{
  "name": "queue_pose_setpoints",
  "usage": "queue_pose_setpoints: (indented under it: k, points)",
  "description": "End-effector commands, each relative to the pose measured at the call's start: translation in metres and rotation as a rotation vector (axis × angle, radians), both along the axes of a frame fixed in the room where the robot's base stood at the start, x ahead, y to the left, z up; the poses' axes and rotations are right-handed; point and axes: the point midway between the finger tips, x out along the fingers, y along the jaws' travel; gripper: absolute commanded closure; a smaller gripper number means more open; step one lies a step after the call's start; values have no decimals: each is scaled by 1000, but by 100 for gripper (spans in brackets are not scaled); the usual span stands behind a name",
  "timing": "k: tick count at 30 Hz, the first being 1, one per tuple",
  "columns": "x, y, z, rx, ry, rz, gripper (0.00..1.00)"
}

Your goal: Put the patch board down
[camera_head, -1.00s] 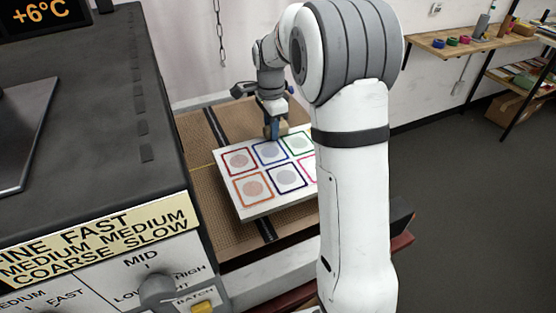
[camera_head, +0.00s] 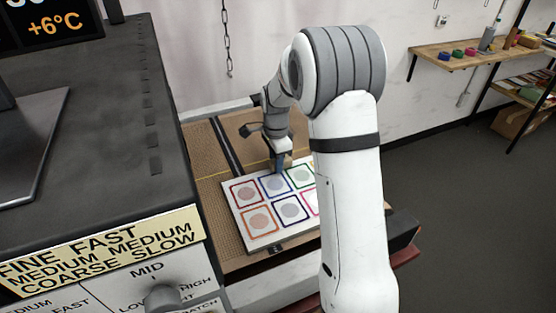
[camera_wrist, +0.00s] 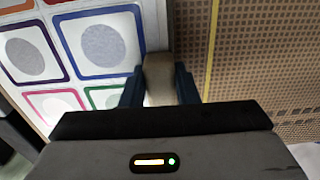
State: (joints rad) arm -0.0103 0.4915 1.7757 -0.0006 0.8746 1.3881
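The patch board (camera_head: 265,204) is a white panel with coloured square outlines around tinted discs. It lies flat over the brown mesh belt (camera_head: 215,180), very close to it; I cannot tell whether it touches. My gripper (camera_head: 281,168) is at the board's far edge. In the wrist view, my gripper's blue fingers (camera_wrist: 158,82) stand on both sides of a tan grip block (camera_wrist: 158,70) at the edge of the board (camera_wrist: 110,75) and appear closed on it. My arm hides the board's right part in the head view.
A dark machine (camera_head: 90,130) with a control panel (camera_head: 150,285) stands close on the left of the belt. A wooden shelf (camera_head: 465,57) with small coloured items is on the back wall at right. Grey floor (camera_head: 460,220) lies open at right.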

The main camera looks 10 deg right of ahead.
Motion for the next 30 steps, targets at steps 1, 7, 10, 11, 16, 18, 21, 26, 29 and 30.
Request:
queue_pose_setpoints:
  k: [1,7,10,11,16,18,21,26,29,30]
  points:
    - [0,0,0,0,0,0,69]
    - [0,0,0,0,0,0,52]
    - [0,0,0,0,0,1,51]
    - [0,0,0,0,0,1,51]
    - [0,1,3,0,0,1,51]
    - [0,1,8,0,-1,1,51]
    - [1,1,23,0,-3,1,51]
    - [1,1,58,0,-5,2,51]
    - [1,1,80,0,-4,2,51]
    - [1,1,88,0,-4,2,51]
